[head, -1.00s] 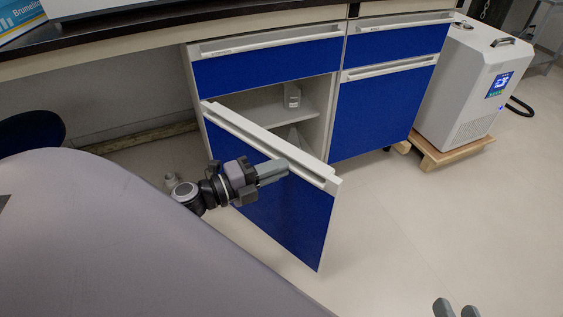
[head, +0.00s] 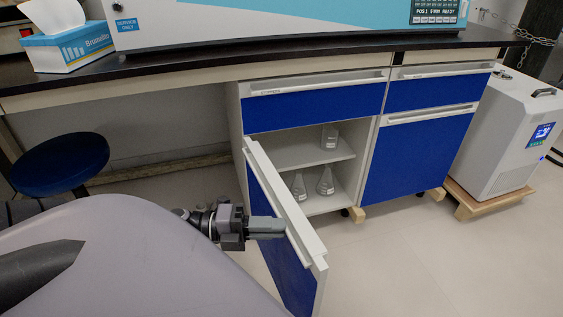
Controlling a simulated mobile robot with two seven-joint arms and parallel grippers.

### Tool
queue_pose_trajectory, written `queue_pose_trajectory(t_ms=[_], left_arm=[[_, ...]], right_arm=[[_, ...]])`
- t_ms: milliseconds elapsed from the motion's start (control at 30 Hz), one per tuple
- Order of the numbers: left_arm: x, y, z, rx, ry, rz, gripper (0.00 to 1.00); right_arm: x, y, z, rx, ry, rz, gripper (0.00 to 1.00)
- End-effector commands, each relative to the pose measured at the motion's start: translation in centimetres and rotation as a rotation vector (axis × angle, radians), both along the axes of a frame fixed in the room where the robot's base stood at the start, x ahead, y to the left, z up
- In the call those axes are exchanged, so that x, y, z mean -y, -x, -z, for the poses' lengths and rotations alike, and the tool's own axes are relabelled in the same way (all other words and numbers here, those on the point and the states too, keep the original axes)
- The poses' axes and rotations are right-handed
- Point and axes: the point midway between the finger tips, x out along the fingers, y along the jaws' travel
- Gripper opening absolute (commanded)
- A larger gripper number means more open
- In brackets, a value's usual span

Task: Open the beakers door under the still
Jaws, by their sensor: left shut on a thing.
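The blue beakers door (head: 277,235) with a white top rail stands swung out from the left cabinet (head: 310,205), hinged on its left side. Behind it the compartment is exposed, with a beaker (head: 330,137) on the upper shelf and conical flasks (head: 325,182) on the lower level. My left gripper (head: 268,228) is shut on the door at its white top rail, from the left side. The still (head: 290,22) stands on the bench above. My right gripper is out of view.
A blue stool (head: 60,163) stands at the left under the bench. A white chiller unit (head: 508,135) sits on a wooden pallet (head: 470,200) at the right. The closed blue right-hand door (head: 415,155) is beside the open compartment. The floor in front is clear.

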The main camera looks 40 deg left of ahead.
Motion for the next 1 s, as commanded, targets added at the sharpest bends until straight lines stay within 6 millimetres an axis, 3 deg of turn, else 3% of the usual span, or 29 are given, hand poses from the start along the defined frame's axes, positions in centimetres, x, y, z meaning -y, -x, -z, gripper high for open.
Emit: queue_pose_trajectory(t_ms=[467,500,567,867,1000], left_arm=[[-0.2,0.3,-0.1,0.001,0.000,0.014,0.00],[-0.2,0.3,-0.1,0.001,0.000,0.014,0.20],[-0.2,0.3,-0.1,0.001,0.000,0.014,0.36],[-0.3,0.4,0.0,0.000,0.000,0.013,0.36],[-1.4,1.4,-0.1,-0.004,0.000,0.011,0.36]], right_arm=[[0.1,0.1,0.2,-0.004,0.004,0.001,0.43],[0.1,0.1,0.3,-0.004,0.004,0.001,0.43],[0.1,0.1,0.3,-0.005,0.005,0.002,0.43],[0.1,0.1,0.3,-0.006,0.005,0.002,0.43],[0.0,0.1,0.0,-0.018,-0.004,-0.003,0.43]])
